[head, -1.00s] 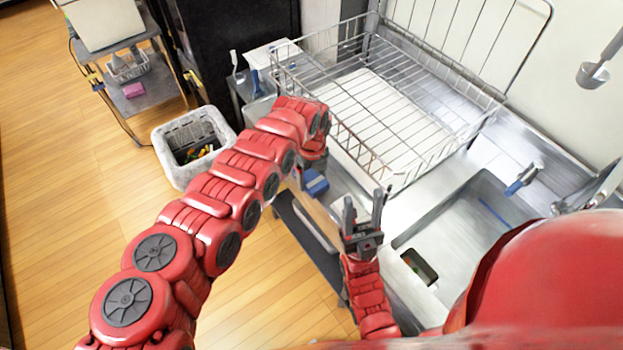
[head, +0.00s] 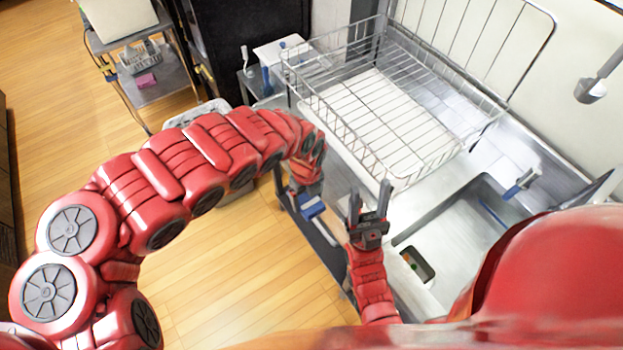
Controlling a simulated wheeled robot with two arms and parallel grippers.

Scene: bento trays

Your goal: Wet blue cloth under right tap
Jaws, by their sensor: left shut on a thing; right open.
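The blue cloth (head: 313,210) is a small folded piece held by my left gripper (head: 305,196), left of the sink and over the counter's front edge. The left gripper is shut on it; its fingers are mostly hidden by the arm. My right gripper (head: 371,205) is open and empty, fingers pointing up, between the cloth and the sink (head: 463,222). A tap with a blue part (head: 517,186) stands at the sink's back edge. My red body covers the sink's right side, so I cannot tell whether another tap is there.
A wire dish rack (head: 385,110) stands on the counter behind my grippers. A pale bin (head: 197,112) is partly hidden by my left arm. A ladle (head: 590,88) hangs at the right.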

